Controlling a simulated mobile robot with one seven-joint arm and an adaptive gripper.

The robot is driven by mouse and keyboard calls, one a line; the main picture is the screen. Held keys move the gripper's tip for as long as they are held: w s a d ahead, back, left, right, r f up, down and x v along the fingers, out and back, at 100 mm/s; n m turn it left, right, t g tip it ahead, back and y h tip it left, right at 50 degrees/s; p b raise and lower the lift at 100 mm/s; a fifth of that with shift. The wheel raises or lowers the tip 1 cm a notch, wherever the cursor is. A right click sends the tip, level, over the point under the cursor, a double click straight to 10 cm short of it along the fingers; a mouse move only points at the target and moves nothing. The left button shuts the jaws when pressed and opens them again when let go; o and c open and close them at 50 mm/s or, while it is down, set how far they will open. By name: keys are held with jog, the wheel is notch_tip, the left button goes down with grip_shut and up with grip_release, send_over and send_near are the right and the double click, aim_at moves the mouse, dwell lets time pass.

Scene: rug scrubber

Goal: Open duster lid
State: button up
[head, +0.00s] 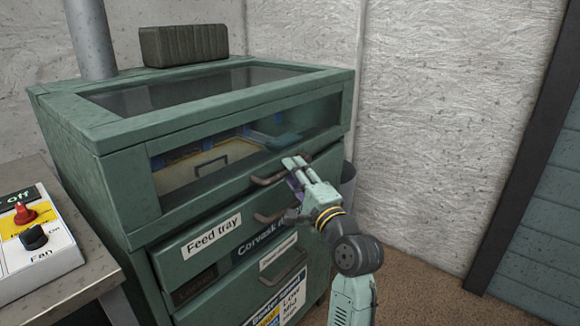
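The duster is a green cabinet with a glass-topped lid (62,100), which is shut. A dark bar handle (266,181) sits on the lid's front, below the front window. My gripper (294,170) is at the right end of this handle, with its pale fingertips in front of the cabinet. The gripper hides that end of the handle, and I cannot tell whether the fingers touch it or how far apart they are.
Below the lid is a drawer labelled Feed tray (212,236) with its own handle (270,217). A dark ribbed block (184,45) and a grey pipe (92,40) are on top. A control box (35,240) stands at left. A grey bin (348,184) is behind my arm.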

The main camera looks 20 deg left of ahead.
jog(key=shift+x, duration=1.15)
jog(key=shift+c, duration=0.6)
grip_shut()
